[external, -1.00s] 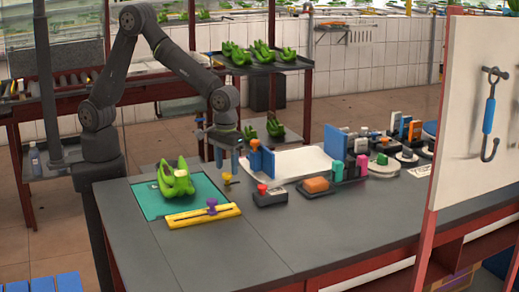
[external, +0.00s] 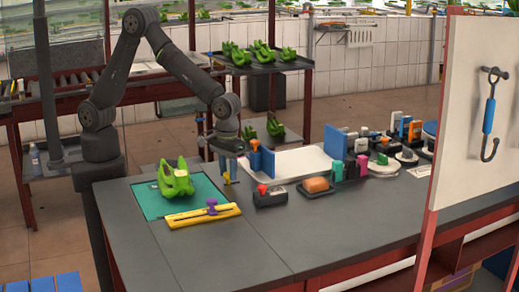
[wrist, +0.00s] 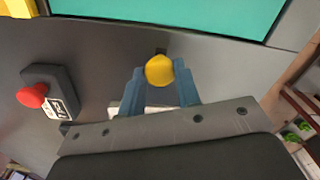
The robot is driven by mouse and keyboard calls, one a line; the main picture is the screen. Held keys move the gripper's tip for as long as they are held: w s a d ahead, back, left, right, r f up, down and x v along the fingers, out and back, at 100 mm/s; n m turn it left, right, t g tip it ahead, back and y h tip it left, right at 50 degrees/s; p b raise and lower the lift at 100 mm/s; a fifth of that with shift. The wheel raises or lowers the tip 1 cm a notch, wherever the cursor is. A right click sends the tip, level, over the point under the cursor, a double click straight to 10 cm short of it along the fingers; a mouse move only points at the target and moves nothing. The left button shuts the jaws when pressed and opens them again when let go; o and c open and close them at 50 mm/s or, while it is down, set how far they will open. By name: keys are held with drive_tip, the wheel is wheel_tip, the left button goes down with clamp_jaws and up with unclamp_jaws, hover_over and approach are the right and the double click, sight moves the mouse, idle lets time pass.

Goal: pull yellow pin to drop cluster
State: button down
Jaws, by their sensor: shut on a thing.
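My gripper (external: 228,170) is at the table's left-hand back part, pointing down, with its blue fingers around the yellow pin (external: 228,180). In the wrist view the pin's round yellow head (wrist: 160,70) sits between the two blue fingertips, and my gripper (wrist: 160,82) is shut on it. The pin's lower part is mostly hidden. A green banana cluster (external: 177,184) with a pale cut top rests on a teal mat (external: 148,203), left of my gripper and apart from it.
A yellow slotted bar (external: 203,216) with a purple knob lies in front of the mat. A dark box with a red button (external: 268,197) stands right of the pin. Blue uprights and a white tray (external: 300,163) are farther right. The front table is clear.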

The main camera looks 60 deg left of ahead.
drive_tip(key=shift+w+r, duration=0.1)
drive_tip(key=shift+w, duration=1.45)
drive_tip(key=c, duration=1.1)
unclamp_jaws()
drive_tip(key=shift+o, duration=0.2)
wheel_tip(320, 180, up, 17)
drive_tip(key=shift+r, duration=0.15)
